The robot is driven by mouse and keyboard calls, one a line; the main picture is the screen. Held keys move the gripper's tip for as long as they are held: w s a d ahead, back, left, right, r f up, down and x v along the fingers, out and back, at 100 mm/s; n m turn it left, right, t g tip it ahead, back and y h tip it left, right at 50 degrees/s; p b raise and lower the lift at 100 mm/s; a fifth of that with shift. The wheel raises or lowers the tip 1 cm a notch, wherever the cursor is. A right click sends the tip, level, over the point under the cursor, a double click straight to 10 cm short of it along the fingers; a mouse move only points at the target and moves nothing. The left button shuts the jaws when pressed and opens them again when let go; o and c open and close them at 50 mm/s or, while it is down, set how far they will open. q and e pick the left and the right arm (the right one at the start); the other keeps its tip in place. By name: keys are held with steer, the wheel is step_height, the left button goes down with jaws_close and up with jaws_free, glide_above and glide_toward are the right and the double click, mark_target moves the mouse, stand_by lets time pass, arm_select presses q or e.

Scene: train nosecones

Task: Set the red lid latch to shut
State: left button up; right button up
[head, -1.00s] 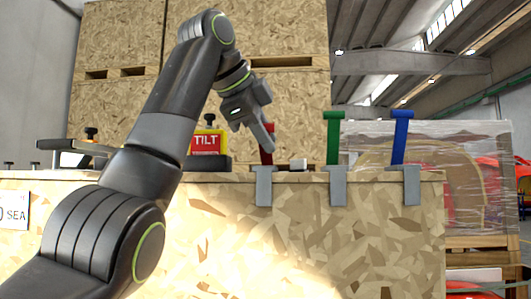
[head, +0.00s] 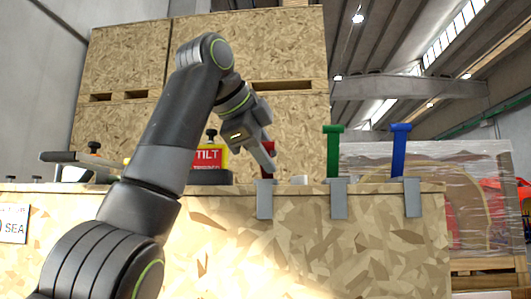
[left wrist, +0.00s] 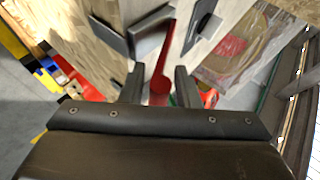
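The red lid latch (head: 268,148) stands at the crate's top edge above a grey bracket (head: 265,200), partly hidden by my left gripper (head: 266,157). In the head view a green latch (head: 333,155) and a blue latch (head: 399,152) stand nearly upright to the right. My right gripper is not in view.
The wooden crate (head: 330,250) fills the lower front. A yellow and red TILT box (head: 208,158) stands behind my left arm. Tall chipboard crates (head: 260,50) rise behind, and a wrapped pallet load (head: 470,200) is at the right.

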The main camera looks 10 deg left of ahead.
arm_select(q)
steer(key=shift+o, duration=0.7)
steer(key=b+v, duration=0.1)
steer(key=v, duration=1.6)
steer(key=shift+s, duration=0.15)
steer(key=shift+r, duration=0.1)
steer(key=shift+c, duration=0.5)
